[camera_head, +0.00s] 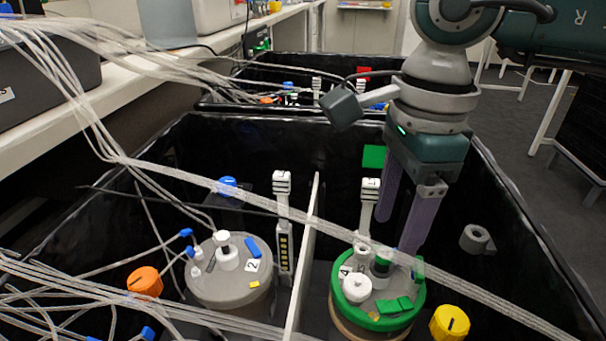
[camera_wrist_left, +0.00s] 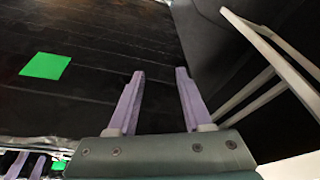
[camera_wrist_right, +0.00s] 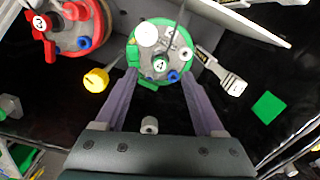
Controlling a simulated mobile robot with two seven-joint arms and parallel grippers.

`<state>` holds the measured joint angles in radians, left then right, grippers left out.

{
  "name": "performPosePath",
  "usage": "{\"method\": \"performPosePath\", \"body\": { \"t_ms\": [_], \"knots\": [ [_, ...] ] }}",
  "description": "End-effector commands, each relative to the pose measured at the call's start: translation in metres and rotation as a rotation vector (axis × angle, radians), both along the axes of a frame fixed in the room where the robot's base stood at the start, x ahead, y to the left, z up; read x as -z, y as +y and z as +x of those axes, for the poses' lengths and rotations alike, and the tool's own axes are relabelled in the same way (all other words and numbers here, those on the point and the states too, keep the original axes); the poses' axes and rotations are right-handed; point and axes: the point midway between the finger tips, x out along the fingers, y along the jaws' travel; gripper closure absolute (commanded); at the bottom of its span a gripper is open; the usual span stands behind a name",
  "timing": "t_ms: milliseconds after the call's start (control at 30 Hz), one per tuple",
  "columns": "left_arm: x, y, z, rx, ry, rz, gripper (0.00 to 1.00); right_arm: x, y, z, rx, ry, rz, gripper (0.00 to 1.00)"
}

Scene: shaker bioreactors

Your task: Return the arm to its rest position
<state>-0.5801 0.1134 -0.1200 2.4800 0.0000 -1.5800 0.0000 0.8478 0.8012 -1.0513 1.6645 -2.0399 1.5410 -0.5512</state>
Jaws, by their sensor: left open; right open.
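My right gripper (camera_head: 398,222) reaches down from the upper right in the head view, its purple fingers just above and behind the green-rimmed bioreactor (camera_head: 346,291). In the right wrist view its fingers (camera_wrist_right: 166,85) are spread with nothing between them, and the green-rimmed bioreactor lid (camera_wrist_right: 133,58) lies beyond the tips. My left gripper (camera_wrist_left: 160,75) shows only in the left wrist view. Its purple fingers are apart and empty, facing a dark surface with a green square (camera_wrist_left: 45,66).
A grey-lidded bioreactor (camera_head: 205,290) stands left of the white divider (camera_head: 304,255) in the black bin. White tubes (camera_head: 350,241) cross over the bin. A yellow knob (camera_head: 449,323) and an orange knob (camera_head: 145,281) sit near the front. A red-rimmed bioreactor (camera_wrist_right: 99,18) shows in the right wrist view.

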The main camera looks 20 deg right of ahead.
Motion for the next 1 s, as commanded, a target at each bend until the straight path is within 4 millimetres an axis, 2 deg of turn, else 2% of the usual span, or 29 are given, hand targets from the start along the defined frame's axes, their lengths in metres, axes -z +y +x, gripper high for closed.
{"method": "performPosePath", "body": {
  "t_ms": [33, 100, 233, 567, 667, 767, 867, 900, 967, 1000],
  "knots": [
    [-0.004, 0.0, 0.0, 0.0, 0.0, 0.0, 0.5, -0.013, -0.001, 0.001, 0.0, -0.004, 0.0, 0.29],
    [-0.005, 0.0, 0.0, 0.0, 0.0, 0.0, 0.5, -0.025, -0.001, 0.0, 0.0, -0.003, -0.001, 0.29],
    [-0.007, 0.001, 0.0, 0.001, 0.0, 0.002, 0.5, -0.039, -0.001, 0.0, 0.0, -0.001, 0.0, 0.29],
    [-0.007, 0.003, 0.0, 0.006, 0.0, 0.009, 0.5, -0.044, -0.001, -0.001, 0.001, 0.001, 0.0, 0.29],
    [-0.009, 0.003, 0.0, 0.007, -0.001, 0.011, 0.5, -0.045, 0.004, -0.001, -0.002, 0.0, 0.019, 0.29],
    [-0.017, 0.003, 0.0, 0.007, -0.001, 0.011, 0.5, -0.05, 0.032, -0.005, -0.012, -0.004, 0.126, 0.29],
    [-0.033, 0.003, 0.0, 0.007, 0.0, 0.011, 0.5, -0.068, 0.09, -0.014, -0.011, -0.006, 0.354, 0.29],
    [-0.04, 0.003, 0.0, 0.007, 0.0, 0.011, 0.5, -0.081, 0.119, -0.019, 0.001, -0.003, 0.475, 0.29],
    [-0.051, 0.003, 0.0, 0.006, 0.001, 0.01, 0.5, -0.108, 0.161, -0.027, 0.035, 0.01, 0.673, 0.29],
    [-0.059, 0.002, 0.0, 0.006, 0.001, 0.01, 0.5, -0.131, 0.187, -0.031, 0.072, 0.023, 0.809, 0.29]
  ]
}}
